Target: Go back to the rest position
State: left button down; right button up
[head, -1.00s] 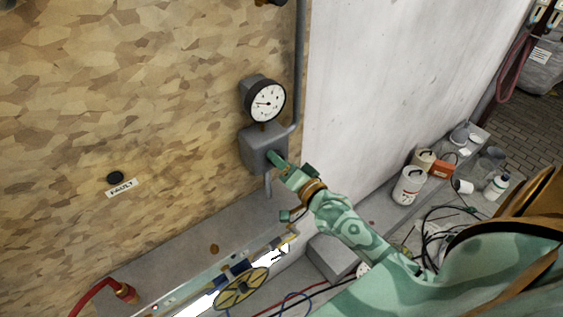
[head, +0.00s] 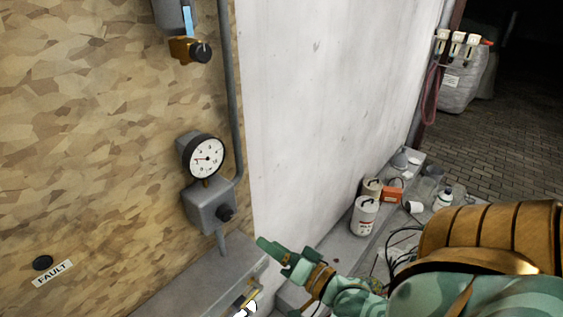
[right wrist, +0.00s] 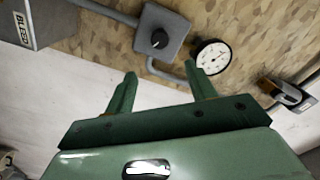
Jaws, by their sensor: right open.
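My right gripper (head: 275,252) is green and sits in front of the white wall, below and to the right of a grey box with a black knob (head: 212,208). In the right wrist view my right gripper (right wrist: 166,82) has its two fingers apart with nothing between them. The same grey box (right wrist: 162,40) lies beyond the fingertips, apart from them. A round pressure gauge (head: 206,158) is mounted above the box and also shows in the right wrist view (right wrist: 213,57). My left gripper is outside both views.
A FAULT label (head: 53,273) is on the wood-chip board. A brass valve (head: 190,50) hangs at the top. White container (head: 364,215) and an orange box (head: 392,195) stand along the white wall's foot. The paved floor (head: 500,150) at the right looks clear.

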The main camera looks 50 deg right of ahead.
jog(key=shift+s+d, duration=0.1)
jog(key=shift+s, duration=0.9)
